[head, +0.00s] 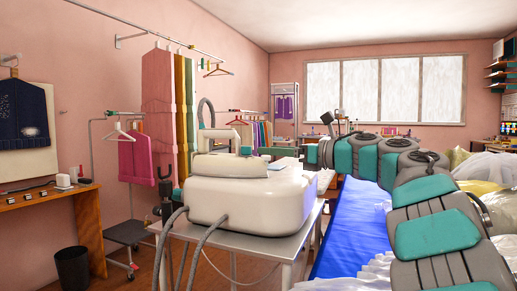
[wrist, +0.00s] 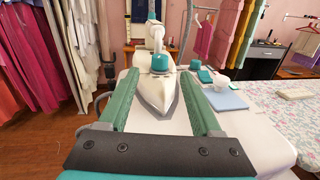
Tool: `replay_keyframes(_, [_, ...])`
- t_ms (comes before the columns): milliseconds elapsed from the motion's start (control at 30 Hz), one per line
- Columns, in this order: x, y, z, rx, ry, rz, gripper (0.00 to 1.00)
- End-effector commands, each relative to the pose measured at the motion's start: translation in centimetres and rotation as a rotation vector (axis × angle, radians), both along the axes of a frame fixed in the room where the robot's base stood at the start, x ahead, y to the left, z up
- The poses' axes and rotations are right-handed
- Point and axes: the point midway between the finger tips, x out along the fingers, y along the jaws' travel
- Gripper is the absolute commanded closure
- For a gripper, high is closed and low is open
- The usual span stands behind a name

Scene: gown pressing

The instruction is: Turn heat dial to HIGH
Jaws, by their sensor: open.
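In the wrist view a white iron (wrist: 157,92) with a grey sole edge points its tip toward me. A round teal knob (wrist: 160,62) sits on its upper part; it may be the heat dial, but no marking or setting is readable. My gripper (wrist: 158,76) is open, its green fingers on either side of the iron with a gap to the knob. Nothing is held. In the head view my gripper is mostly hidden behind the white rounded machine, and I cannot make out the dial there.
The white machine (head: 245,203) stands on a metal table (head: 270,247), with grey hoses hanging in front. A blue-covered board (head: 350,225) lies to its right. In the wrist view a light blue pad (wrist: 225,103) and small teal items lie right of the iron.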

Motion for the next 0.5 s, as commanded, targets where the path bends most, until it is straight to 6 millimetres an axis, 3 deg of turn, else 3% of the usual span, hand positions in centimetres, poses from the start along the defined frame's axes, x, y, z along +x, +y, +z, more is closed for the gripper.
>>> replay_keyframes(300, [2.4,4.2,0.1,0.002,0.003,0.003,0.34])
replay_keyframes(500, [3.0,5.3,0.0,0.0,0.001,0.0,0.34])
